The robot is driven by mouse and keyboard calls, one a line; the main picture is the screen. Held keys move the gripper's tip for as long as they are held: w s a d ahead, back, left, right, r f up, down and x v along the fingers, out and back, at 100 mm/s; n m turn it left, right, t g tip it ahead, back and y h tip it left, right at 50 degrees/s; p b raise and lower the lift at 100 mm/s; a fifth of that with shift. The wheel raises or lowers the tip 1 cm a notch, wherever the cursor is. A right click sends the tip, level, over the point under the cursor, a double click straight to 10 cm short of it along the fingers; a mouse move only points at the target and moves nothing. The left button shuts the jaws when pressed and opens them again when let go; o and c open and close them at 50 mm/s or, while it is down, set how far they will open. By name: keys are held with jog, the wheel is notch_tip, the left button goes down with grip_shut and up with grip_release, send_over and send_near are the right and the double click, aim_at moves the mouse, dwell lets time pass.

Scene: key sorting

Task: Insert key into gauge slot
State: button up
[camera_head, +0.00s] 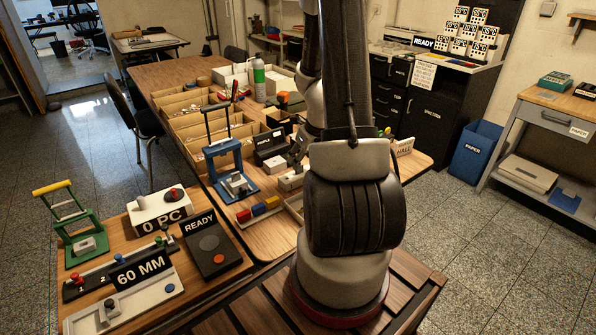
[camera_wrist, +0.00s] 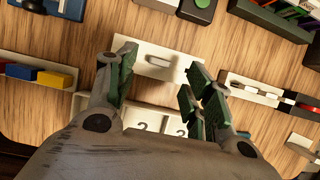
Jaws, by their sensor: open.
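My gripper (camera_wrist: 164,68) is open in the wrist view, with its green-padded fingers spread on either side of a small pale raised piece (camera_wrist: 158,61). That piece sits on a white plate (camera_wrist: 132,48) on the wooden table. I cannot tell whether the piece is a key or part of a gauge, or how high the fingers are above it. A white tray with numbered compartments (camera_wrist: 146,127) lies nearer my wrist, partly hidden by my gripper. In the head view, my arm hides much of this area; a pale block (camera_head: 289,181) shows beside it.
A rack of red, blue and yellow blocks (camera_wrist: 53,79) lies left, also in the head view (camera_head: 258,208). A white strip with pale pieces (camera_wrist: 255,92) lies right. A blue press (camera_head: 229,165) and a black labelled box (camera_head: 270,142) stand close by. Bare wood lies between them.

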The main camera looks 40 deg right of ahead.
aim_at(300, 174)
jog(key=x, duration=0.4)
jog(key=c, duration=0.9)
jog(key=shift+o, duration=0.2)
jog(key=shift+r, duration=0.1)
notch_tip(300, 174, up, 9)
jog(key=shift+w+a+f, duration=0.1)
jog(key=w+a, duration=0.2)
jog(key=w, duration=0.9)
jog(key=shift+f, duration=4.4)
